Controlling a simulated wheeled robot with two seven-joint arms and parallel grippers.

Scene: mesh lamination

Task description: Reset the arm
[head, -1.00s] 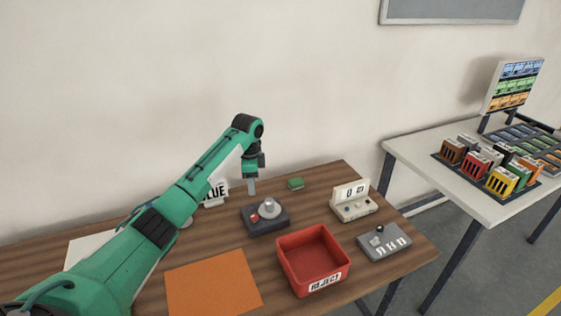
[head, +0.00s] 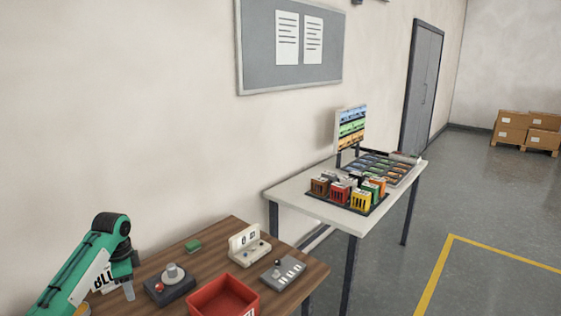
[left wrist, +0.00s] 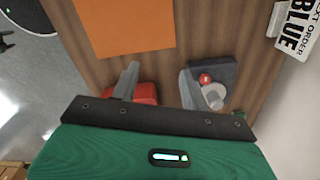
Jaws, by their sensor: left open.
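My left arm comes in from the lower left in the head view. Its gripper (head: 128,290) hangs over the wooden table, left of the dark device with a red button and a grey knob (head: 171,286). In the left wrist view the two fingers (left wrist: 158,85) are spread apart with nothing between them. Below them lie the red bin (left wrist: 146,93), partly hidden by a finger, and the same dark device (left wrist: 226,74). My right gripper does not show in either view.
The red bin (head: 222,297), a counter box (head: 249,246), a grey switch panel (head: 283,272) and a green block (head: 193,246) stand on the wooden table. An orange sheet (left wrist: 122,25) lies there too. A white table (head: 310,207) with several coloured boxes stands behind, with open floor to its right.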

